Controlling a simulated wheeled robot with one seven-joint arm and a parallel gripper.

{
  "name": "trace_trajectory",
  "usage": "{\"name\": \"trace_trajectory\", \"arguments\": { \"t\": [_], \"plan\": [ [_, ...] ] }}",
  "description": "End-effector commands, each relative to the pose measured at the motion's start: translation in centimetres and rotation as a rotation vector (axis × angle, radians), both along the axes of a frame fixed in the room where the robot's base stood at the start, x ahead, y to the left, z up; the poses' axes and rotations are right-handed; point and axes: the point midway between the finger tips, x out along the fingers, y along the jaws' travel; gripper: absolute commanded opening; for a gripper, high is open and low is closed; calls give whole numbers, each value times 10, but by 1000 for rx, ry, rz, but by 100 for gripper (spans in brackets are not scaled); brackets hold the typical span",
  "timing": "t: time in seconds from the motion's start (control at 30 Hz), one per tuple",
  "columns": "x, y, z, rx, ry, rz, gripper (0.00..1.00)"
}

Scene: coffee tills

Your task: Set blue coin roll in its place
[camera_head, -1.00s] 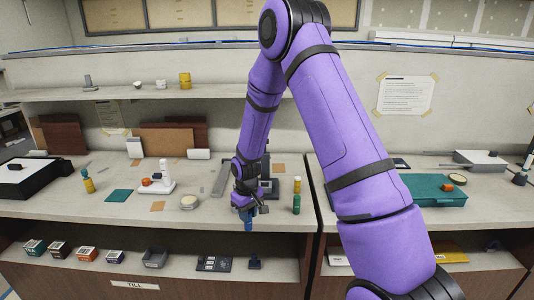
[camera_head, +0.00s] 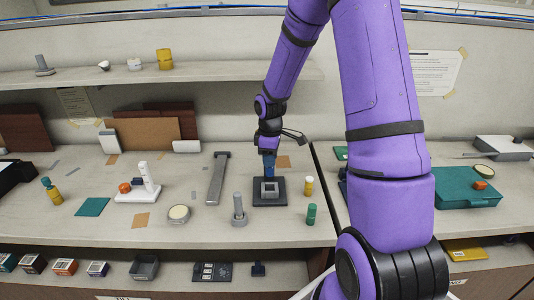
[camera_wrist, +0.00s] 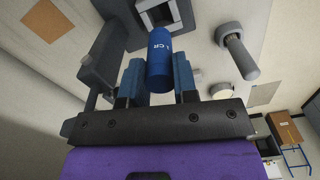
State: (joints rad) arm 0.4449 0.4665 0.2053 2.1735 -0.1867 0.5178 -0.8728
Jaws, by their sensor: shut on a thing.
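The blue coin roll (camera_wrist: 159,52) is between the two fingers of my gripper (camera_wrist: 158,78), which is shut on it. The roll's far end sticks out past the fingertips. In the head view my gripper (camera_head: 268,156) points down, with the blue roll (camera_head: 269,169) upright just behind or above a dark square base with a grey square socket (camera_head: 270,187). The socket (camera_wrist: 157,10) also shows at the top of the wrist view, beyond the roll's end. I cannot tell whether the roll touches it.
A grey post on a round foot (camera_head: 238,211) stands left of the base, with a long grey bar (camera_head: 217,180) beyond it. A yellow roll (camera_head: 309,187) and a green roll (camera_head: 311,214) stand to the right. The counter's front strip is mostly clear.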

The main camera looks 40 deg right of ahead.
Motion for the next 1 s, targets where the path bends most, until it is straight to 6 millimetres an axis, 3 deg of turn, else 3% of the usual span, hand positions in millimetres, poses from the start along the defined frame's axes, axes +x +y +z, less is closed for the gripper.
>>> {"name": "trace_trajectory", "arguments": {
  "t": [0.37, 1.0],
  "plan": [
    [0, 0, -1, 0, 0, -3, 3],
    [-1, 0, -44, 0, 0, -3, 3]
  ]
}}
